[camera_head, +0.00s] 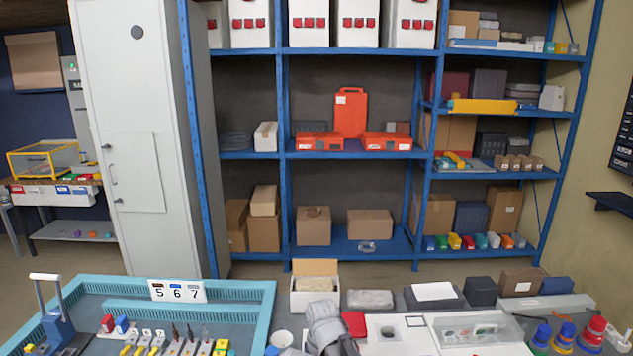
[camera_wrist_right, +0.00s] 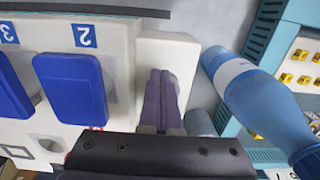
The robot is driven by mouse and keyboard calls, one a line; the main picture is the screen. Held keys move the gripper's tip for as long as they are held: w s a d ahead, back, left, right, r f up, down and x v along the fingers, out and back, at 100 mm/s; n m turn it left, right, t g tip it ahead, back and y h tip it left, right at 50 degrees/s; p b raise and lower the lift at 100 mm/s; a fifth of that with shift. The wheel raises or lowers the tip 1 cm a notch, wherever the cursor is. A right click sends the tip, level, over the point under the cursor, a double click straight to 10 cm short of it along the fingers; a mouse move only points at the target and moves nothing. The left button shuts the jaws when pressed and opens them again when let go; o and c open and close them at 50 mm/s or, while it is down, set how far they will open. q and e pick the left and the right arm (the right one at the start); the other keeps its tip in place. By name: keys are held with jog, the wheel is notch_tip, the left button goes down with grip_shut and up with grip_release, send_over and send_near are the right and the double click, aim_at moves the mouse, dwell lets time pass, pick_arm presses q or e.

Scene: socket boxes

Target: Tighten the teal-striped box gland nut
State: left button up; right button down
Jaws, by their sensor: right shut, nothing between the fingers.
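I cannot pick out a teal-striped box or its gland nut in either view. In the right wrist view my right gripper (camera_wrist_right: 160,100) is shut, its two dark fingers together with nothing between them. The fingers lie over a plain white block at the edge of a white panel (camera_wrist_right: 112,65) that carries blue covers marked 2 (camera_wrist_right: 72,88) and 3 (camera_wrist_right: 10,88). In the head view a grey arm part of mine rises at the bottom middle; the fingertips do not show there. My left gripper is in neither view.
A blue bottle-shaped thing with a pale band (camera_wrist_right: 240,85) lies right of the fingers. In the head view, a teal-rimmed tray (camera_head: 190,285) with small parts is at left. Red and blue connectors (camera_head: 563,335) stand at bottom right. Boxes line the table's back edge; blue shelves (camera_head: 350,153) stand behind.

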jog(key=shift+a, duration=0.85)
jog(key=shift+w+a, duration=0.1)
jog(key=shift+a, duration=0.2)
dwell(0.4)
jog(key=shift+s+a, duration=0.2)
jog(key=shift+s, duration=0.2)
notch_tip(320, 180, up, 6)
jog(key=p, duration=0.6)
